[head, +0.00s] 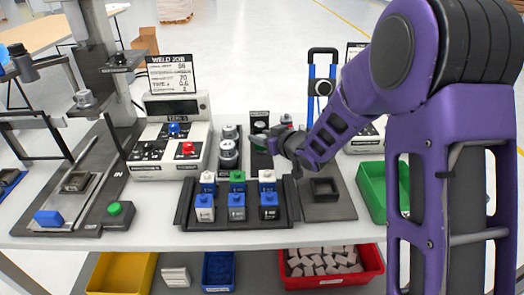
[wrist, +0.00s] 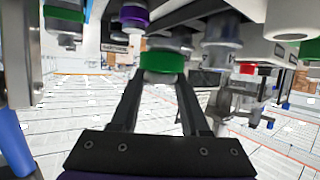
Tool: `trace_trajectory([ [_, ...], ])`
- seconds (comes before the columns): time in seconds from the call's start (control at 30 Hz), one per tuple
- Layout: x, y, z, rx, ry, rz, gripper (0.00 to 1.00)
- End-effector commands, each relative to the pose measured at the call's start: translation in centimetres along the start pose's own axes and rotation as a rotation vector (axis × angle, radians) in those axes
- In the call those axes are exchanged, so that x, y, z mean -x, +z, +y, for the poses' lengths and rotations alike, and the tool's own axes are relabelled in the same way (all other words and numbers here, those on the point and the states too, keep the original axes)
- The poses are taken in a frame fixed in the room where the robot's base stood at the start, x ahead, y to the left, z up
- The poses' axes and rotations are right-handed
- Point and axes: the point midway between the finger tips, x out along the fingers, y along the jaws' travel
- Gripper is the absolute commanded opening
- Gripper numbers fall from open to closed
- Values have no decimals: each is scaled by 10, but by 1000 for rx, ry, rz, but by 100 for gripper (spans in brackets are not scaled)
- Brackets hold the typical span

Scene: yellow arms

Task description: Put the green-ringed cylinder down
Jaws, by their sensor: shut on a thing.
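The green-ringed cylinder (wrist: 162,62) is between my two fingers in the wrist view, its green band near the fingertips. My gripper (wrist: 160,80) is shut on it. The gripper is just right of a dark holder with silver cylinders (head: 229,152). Whether the held cylinder touches anything below is hidden.
A black tray (head: 184,208) of blue, white and green-topped blocks stands in front. A dark plate with a square socket (head: 325,189) and a green bin (head: 370,184) lie to the right. The weld control box (head: 160,160) stands left. A purple-ringed cylinder (wrist: 134,15) shows in the wrist view.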

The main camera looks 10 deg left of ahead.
Motion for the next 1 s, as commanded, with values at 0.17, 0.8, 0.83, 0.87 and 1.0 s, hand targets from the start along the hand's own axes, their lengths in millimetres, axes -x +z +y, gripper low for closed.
trace_trajectory([
  [0.17,-5,13,0,0,0,0,0],
  [0.8,-18,45,1,1,2,3,0],
  [0.83,-19,46,1,1,2,3,0],
  [0.87,-19,47,1,0,2,3,0],
  [1.0,-21,51,0,0,1,2,0],
])
